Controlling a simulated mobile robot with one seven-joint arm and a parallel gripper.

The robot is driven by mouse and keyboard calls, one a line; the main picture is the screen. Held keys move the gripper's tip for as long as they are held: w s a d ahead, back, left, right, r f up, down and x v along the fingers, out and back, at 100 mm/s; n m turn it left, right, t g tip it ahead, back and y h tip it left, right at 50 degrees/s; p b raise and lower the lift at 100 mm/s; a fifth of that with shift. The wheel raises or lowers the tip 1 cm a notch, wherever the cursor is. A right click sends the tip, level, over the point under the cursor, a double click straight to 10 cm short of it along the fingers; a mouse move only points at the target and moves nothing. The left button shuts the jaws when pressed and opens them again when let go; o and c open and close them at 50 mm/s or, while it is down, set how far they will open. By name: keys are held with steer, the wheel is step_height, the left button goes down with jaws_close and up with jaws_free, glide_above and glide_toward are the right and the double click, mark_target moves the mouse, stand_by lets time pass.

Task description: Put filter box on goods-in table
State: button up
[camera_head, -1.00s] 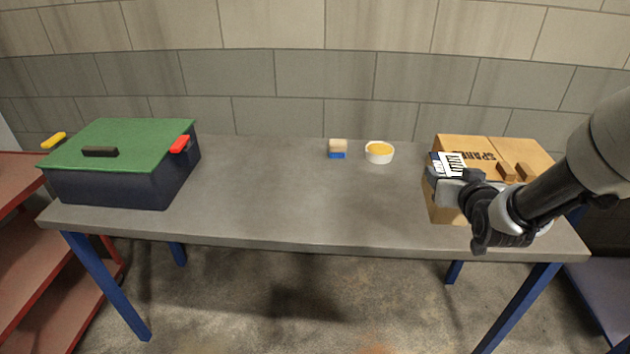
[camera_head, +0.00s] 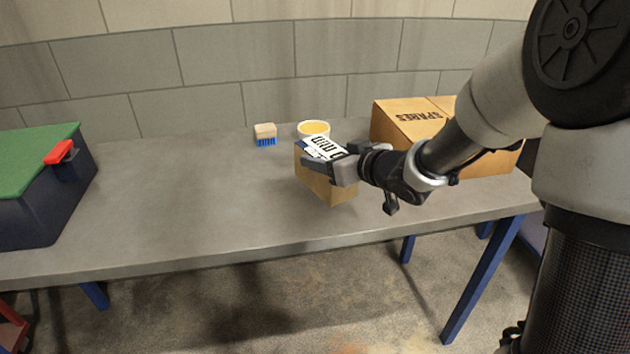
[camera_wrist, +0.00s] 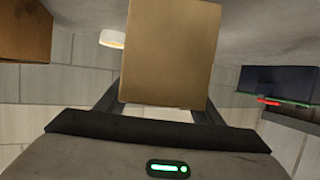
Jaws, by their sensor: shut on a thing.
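The filter box (camera_head: 325,188) is a small cardboard box with a white printed label and some blue on its top. In the head view it is right of the middle, over the grey table (camera_head: 200,210). My gripper (camera_head: 328,166) is shut on it near its top. In the wrist view the box (camera_wrist: 170,55) stands between the two fingers and hides much of what lies behind it. I cannot tell whether its underside touches the table. No sign names this table.
A SPARES carton (camera_head: 400,125) stands close to the right. A dark green-lidded toolbox (camera_head: 45,200) is at the left. The tabletop between toolbox and box is clear.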

steer(key=shift+f+b, duration=0.8)
steer(key=shift+f, duration=1.9)
steer(key=shift+f, duration=0.2)
steer(key=o, duration=1.4)
steer(key=shift+r, duration=0.2)
steer(key=p+v, duration=0.2)
steer(key=v, duration=1)
steer(key=shift+f+p, duration=0.1)
steer(key=shift+p, duration=0.3)
